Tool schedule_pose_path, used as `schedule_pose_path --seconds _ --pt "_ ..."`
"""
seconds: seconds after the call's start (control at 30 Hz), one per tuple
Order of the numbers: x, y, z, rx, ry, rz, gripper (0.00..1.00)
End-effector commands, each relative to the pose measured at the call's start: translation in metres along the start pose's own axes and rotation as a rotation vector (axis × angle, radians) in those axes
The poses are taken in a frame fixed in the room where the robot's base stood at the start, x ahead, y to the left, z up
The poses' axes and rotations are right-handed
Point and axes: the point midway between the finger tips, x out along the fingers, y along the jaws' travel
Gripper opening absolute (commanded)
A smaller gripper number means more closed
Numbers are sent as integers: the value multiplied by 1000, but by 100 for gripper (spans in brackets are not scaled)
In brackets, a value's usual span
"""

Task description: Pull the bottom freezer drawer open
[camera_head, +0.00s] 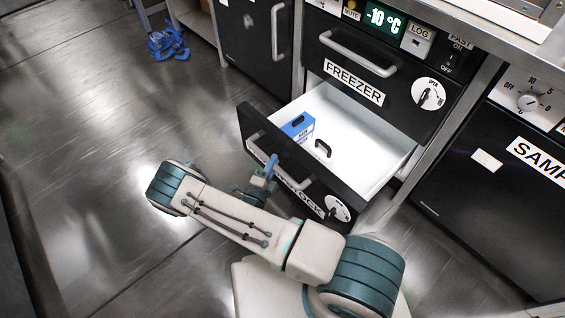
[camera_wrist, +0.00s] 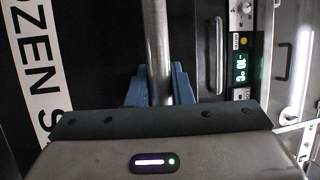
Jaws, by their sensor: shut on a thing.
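The bottom freezer drawer (camera_head: 385,160) stands pulled out, with its white inside showing. Its black front carries a metal bar handle (camera_head: 291,178) and a label partly hidden by my arm. My gripper (camera_head: 268,170) is at the left part of this handle. In the wrist view, my gripper (camera_wrist: 158,85) has its blue fingers on both sides of the handle bar (camera_wrist: 157,40) and is shut on it. Inside the drawer are a blue and white box (camera_head: 299,128) and a small dark handle-shaped thing (camera_head: 323,148).
The upper freezer drawer (camera_head: 362,85) is shut, below a panel reading -10 °C (camera_head: 383,20). A black cabinet (camera_head: 495,190) stands at the right, another (camera_head: 254,40) at the back left. A blue object (camera_head: 168,42) lies on the floor. The floor at left is clear.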

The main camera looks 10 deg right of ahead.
Motion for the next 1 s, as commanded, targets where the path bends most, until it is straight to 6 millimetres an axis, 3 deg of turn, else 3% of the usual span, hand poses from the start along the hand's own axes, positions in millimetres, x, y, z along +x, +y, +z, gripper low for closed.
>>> schedule_pose_path --seconds 0.13,0.6,0.63,0.7,1.0 --pt "-4 -2 10 6 -8 -1 0" --pt "-4 -2 11 6 -7 -1 0" --pt "-4 -2 11 6 -7 -1 25" --pt "-4 -2 11 5 -5 -1 41" --pt "-4 -2 7 1 3 0 41"
